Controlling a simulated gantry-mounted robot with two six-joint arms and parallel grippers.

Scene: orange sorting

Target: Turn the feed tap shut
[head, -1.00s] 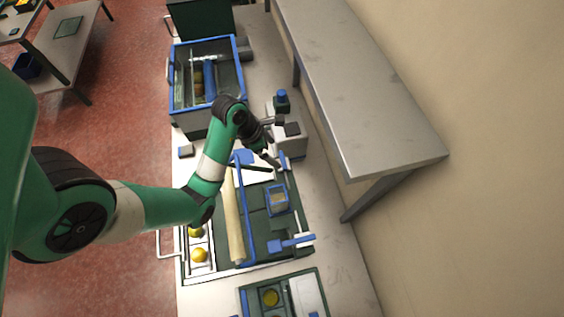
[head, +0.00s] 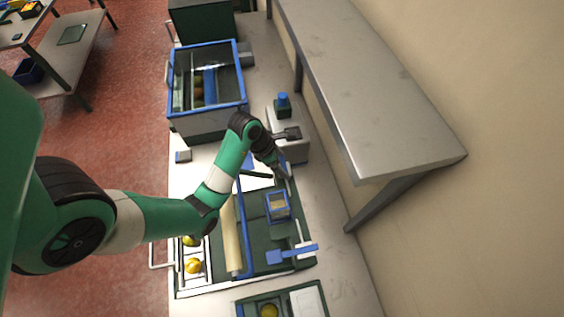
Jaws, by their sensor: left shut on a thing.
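My left arm reaches in from the left across the bench. My left gripper (head: 282,176) is at the far right corner of the green sorting machine (head: 256,240), pointing down. It is shut on a small part there, which I take to be the feed tap's handle; the fingers and wrist hide most of it, so its angle cannot be told. A blue lever (head: 292,254) on a pale post stands apart at the near right end of the machine. My right gripper is not in view.
A blue-rimmed crate (head: 243,72) stands behind the arm. A grey device with a blue-capped top (head: 283,104) is close beside my wrist. A metal shelf (head: 365,90) overhangs on the right. Oranges (head: 193,266) lie in a white track at the left.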

